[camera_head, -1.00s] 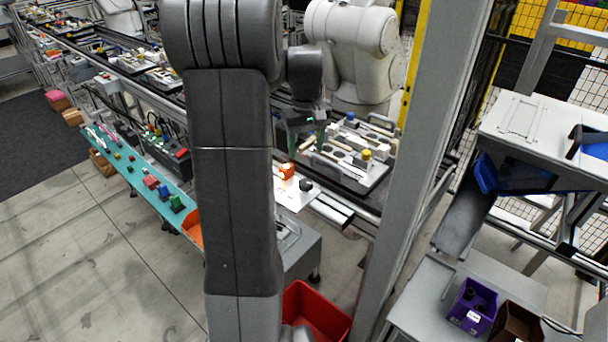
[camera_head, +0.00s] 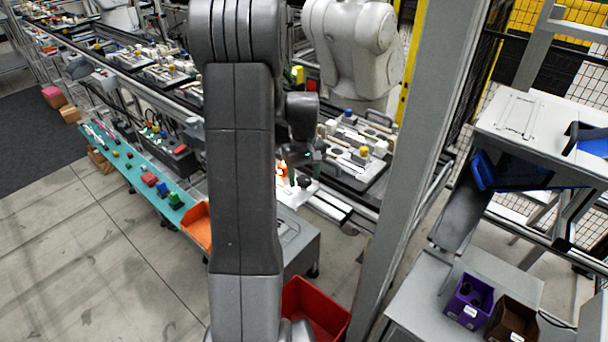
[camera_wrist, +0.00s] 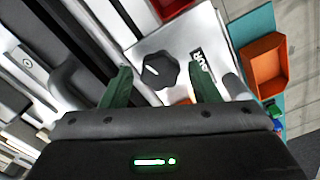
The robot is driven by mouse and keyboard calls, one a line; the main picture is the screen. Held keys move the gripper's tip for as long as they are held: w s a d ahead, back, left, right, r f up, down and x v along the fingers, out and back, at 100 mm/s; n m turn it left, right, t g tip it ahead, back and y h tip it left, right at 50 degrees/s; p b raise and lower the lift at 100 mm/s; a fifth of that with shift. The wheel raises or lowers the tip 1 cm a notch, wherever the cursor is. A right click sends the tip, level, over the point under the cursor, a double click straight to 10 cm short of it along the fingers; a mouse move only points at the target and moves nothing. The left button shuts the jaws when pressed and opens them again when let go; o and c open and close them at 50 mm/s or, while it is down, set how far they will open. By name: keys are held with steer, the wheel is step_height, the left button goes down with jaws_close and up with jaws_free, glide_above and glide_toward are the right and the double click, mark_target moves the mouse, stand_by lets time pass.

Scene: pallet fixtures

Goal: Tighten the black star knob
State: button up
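The black star knob (camera_wrist: 160,70) shows in the wrist view on top of a light plate (camera_wrist: 185,42) with a black-and-white label beside it. It also shows in the head view (camera_head: 305,181), close to my gripper. My gripper (camera_wrist: 158,82) is open, with its two green fingers on either side of the knob and a gap on each side. I cannot tell how far the fingertips are above the plate. In the head view my arm hides part of the station, and an orange-lit part stands left of the knob.
An orange bin (camera_wrist: 266,66) and the teal shelf (camera_head: 140,180) lie beside the station. A red bin (camera_head: 315,308) stands on the floor below. A pallet with fixtures (camera_head: 355,150) is behind, and a grey post (camera_head: 425,150) rises at the right.

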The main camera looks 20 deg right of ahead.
mark_target(304, 179)
steer(key=c, duration=0.8)
steer(key=shift+m, duration=1.5)
steer(key=o, duration=1)
step_height(304, 179, up, 14)
steer(key=shift+f+b, duration=0.1)
steer(key=shift+b, duration=0.55)
step_height(304, 179, down, 14)
steer(key=shift+r+p, duration=0.15)
steer(key=shift+p, duration=0.25)
